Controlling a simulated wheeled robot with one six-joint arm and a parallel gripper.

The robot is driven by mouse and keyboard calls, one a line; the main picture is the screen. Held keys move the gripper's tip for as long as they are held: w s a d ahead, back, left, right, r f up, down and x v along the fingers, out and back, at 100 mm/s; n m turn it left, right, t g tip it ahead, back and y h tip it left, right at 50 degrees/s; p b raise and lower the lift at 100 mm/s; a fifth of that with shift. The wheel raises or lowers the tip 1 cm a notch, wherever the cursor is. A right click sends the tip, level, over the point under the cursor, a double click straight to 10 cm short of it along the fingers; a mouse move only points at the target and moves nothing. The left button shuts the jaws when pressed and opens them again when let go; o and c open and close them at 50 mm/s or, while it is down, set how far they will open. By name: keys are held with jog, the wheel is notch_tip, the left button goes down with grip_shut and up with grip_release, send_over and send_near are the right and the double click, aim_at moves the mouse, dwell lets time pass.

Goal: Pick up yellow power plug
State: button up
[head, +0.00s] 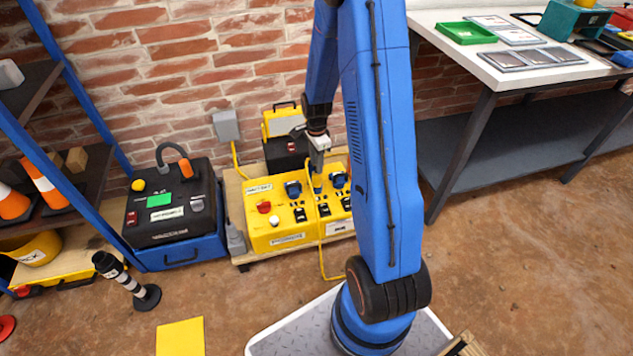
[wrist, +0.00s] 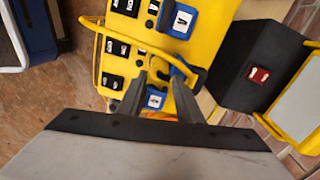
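The yellow power box (head: 262,236) stands on a low wooden pallet, with blue sockets and black switches on its top. It also fills the middle of the wrist view (wrist: 150,65). A yellow cable (head: 321,236) runs over the box and down its front; in the wrist view it loops (wrist: 136,37) towards a blue socket. I cannot clearly make out the yellow plug at its end. My gripper (head: 317,172) points down, close above the box top. Its two fingers (wrist: 160,88) are apart, with a blue socket (wrist: 155,99) visible between them.
A black case on a blue box (head: 175,210) stands left of the power box. A dark case (head: 284,153) is behind it, by the brick wall. A workbench (head: 520,75) is at right. A striped post (head: 125,277) stands on the floor at left.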

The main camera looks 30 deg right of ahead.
jog(key=shift+f, duration=3.2)
jog(key=c, duration=0.7)
jog(key=shift+c, duration=0.2)
jog(key=shift+r, duration=0.15)
notch_tip(320, 180, up, 10)
jog(key=shift+s+f, duration=0.1)
jog(key=shift+s, duration=0.1)
